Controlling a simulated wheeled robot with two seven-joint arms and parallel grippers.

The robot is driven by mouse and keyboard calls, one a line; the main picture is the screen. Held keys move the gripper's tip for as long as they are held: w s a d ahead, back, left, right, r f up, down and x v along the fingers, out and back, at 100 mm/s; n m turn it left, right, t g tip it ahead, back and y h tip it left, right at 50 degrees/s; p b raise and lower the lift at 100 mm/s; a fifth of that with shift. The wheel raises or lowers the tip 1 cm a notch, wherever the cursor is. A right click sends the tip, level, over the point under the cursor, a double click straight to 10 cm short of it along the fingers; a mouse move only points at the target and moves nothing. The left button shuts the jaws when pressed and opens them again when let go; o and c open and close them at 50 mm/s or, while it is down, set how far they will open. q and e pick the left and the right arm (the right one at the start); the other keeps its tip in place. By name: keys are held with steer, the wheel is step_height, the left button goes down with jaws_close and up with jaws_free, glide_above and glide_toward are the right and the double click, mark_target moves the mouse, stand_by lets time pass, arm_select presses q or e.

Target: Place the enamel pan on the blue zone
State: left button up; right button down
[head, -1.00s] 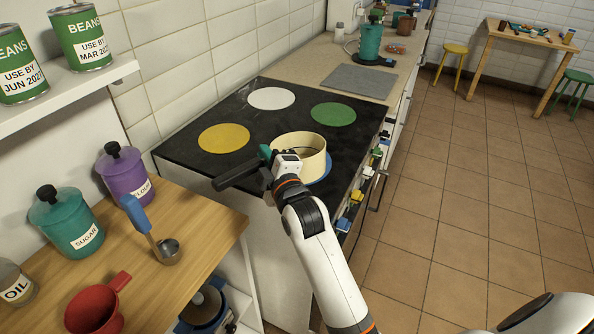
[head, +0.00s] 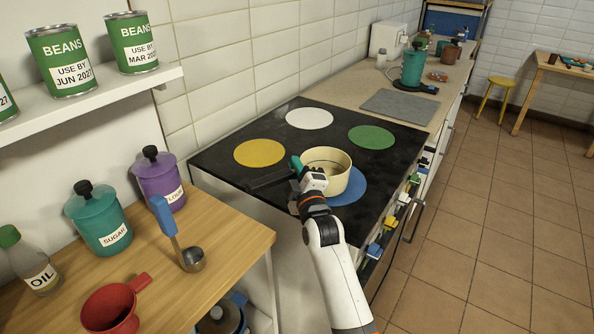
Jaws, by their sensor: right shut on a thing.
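The cream enamel pan (head: 343,183) is over the near right part of the black hob in the head view. Its teal handle (head: 295,162) points left toward my right gripper (head: 291,175), which is shut on it. The blue zone (head: 355,192) is partly hidden by the pan and shows at the pan's right and near side. The pan looks off toward the zone's far left side. I cannot tell whether its base touches the hob. My left gripper is not in view.
The hob also has yellow (head: 259,152), white (head: 309,118) and green (head: 371,137) zones, all bare. A wooden counter (head: 225,240) at the left holds jars, a scoop and a red funnel. A grey mat (head: 400,106) lies beyond the hob. Knobs line the hob's right front.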

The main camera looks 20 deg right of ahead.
steer(key=shift+f, duration=0.25)
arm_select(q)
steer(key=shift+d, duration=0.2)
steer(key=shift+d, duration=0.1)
arm_select(e)
steer(key=shift+f, duration=0.15)
